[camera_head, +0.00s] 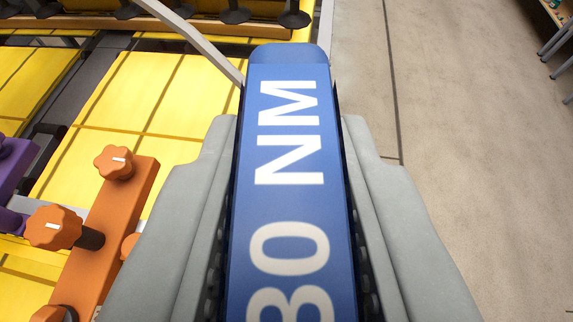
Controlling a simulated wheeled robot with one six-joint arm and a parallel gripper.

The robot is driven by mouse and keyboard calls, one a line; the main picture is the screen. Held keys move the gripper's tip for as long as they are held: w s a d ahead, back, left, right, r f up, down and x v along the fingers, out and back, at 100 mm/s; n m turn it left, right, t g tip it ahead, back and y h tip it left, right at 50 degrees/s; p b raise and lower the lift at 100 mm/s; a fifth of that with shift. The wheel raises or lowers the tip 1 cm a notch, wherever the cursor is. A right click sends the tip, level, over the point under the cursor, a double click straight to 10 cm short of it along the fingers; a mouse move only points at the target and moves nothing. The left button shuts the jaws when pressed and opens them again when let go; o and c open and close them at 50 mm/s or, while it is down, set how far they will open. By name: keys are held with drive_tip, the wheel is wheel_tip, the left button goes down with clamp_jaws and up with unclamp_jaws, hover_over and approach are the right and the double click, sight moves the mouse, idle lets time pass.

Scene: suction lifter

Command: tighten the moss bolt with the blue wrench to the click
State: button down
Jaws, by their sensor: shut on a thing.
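The blue wrench (290,205) fills the middle of the head camera view, with large white lettering that reads "80 NM", its first character partly cut off by the lower edge. My gripper (290,140) is shut on the wrench, one grey finger along each side of its blue body. The far end of the wrench is rounded and points toward the top of the picture. The wrench's working end is not visible. I cannot make out a moss-coloured bolt in this view.
Yellow panels (160,90) with dark gaps lie at the left. An orange bar (118,225) with orange knobs (53,228) stands at lower left, beside a purple part (14,165). Dark suction cups (232,12) line a beam at the top. Bare floor (460,140) is at the right.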

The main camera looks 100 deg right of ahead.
drive_tip(key=shift+f, duration=0.2)
idle(0.4)
drive_tip(key=shift+f, duration=2.15)
drive_tip(key=shift+s+a+f, duration=0.1)
drive_tip(key=shift+f, duration=1.2)
drive_tip(key=shift+m+g+y, duration=0.6)
drive_tip(key=shift+m+g, duration=1)
drive_tip(key=shift+g, duration=0.2)
idle(0.4)
drive_tip(key=shift+n+t+h, duration=0.3)
drive_tip(key=shift+n+t, duration=0.1)
drive_tip(key=shift+r, duration=0.1)
